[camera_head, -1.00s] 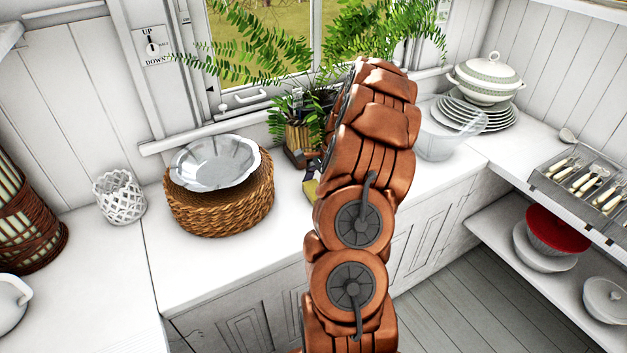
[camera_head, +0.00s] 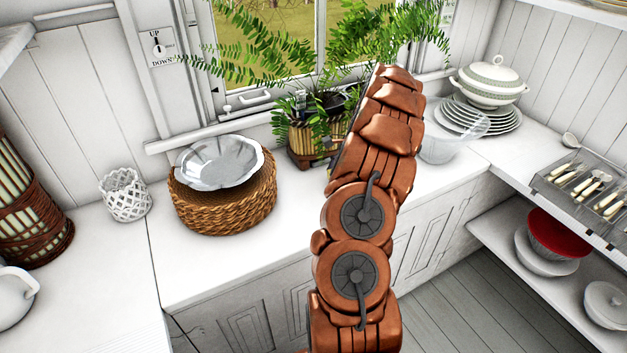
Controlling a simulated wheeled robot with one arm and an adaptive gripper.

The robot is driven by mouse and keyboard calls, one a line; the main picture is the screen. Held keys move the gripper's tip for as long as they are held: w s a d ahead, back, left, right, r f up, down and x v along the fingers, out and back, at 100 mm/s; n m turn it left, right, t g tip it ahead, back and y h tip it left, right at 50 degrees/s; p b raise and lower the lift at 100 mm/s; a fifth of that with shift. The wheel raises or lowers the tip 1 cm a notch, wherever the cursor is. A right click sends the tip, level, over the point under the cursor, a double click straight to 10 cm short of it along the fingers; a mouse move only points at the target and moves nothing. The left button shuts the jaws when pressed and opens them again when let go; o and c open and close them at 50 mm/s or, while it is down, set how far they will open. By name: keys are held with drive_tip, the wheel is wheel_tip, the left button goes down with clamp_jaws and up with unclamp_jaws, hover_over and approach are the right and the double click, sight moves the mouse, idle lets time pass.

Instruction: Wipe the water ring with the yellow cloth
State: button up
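My copper-coloured arm rises through the middle of the head view and hides the counter behind it. My gripper is almost wholly behind the arm; only a small dark bit (camera_head: 329,162) shows at the arm's left edge, beside the plant pot. Its fingers cannot be made out, nor whether they hold anything. The yellow cloth cannot be made out now. No water ring can be made out on the visible part of the white counter (camera_head: 295,205).
A potted fern (camera_head: 308,135) is by the window. A clear bowl (camera_head: 440,147) and stacked plates (camera_head: 478,117) stand right. A white lattice holder (camera_head: 125,196) is at the left.

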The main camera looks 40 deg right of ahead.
drive_tip(key=shift+r, duration=0.7)
drive_tip(key=shift+s+r+p, duration=0.1)
drive_tip(key=shift+r+p, duration=0.75)
drive_tip(key=shift+r, duration=1.6)
